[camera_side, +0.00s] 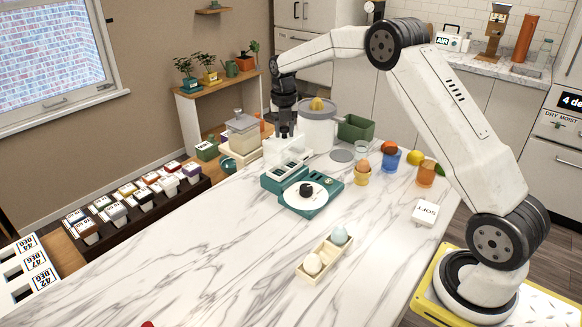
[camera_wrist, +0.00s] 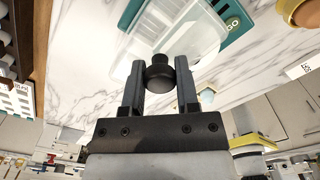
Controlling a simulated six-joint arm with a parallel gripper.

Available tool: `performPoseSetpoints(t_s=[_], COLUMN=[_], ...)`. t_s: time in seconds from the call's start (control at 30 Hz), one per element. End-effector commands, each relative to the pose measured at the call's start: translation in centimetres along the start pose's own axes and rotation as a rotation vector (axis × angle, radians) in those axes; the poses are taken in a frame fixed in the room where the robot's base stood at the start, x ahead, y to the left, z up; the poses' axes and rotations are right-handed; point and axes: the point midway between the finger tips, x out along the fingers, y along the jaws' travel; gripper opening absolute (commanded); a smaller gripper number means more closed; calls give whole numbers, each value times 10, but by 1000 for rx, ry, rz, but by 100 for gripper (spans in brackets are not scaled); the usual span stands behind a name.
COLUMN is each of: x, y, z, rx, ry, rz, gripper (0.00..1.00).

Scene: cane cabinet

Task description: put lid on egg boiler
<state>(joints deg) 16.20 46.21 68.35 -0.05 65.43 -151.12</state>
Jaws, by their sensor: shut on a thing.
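My gripper (camera_side: 285,133) points down over the marble table and is shut on the black knob (camera_wrist: 160,75) of a clear lid (camera_wrist: 200,40). In the side view the lid looks like a pale, see-through shape below my fingers. A teal appliance (camera_side: 331,180) with white slots, a white disc and a black dial stands just in front of it. It shows past the lid in the wrist view (camera_wrist: 238,24). I cannot tell for sure which appliance is the egg boiler, or whether the lid touches anything beneath it.
A cream appliance (camera_side: 243,130) and a white round machine (camera_side: 318,113) stand behind. An orange egg cup (camera_side: 362,179), a blue cup (camera_side: 390,161) and an orange cup (camera_side: 426,178) are to the right. An egg tray (camera_side: 327,257) sits in front.

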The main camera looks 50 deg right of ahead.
Motion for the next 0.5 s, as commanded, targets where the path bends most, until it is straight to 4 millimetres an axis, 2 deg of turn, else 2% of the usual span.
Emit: performPoseSetpoints(t_s=[0.5], x=[5], y=[0], z=[0], rx=[0], ry=[0], rz=[0], gripper=[0])
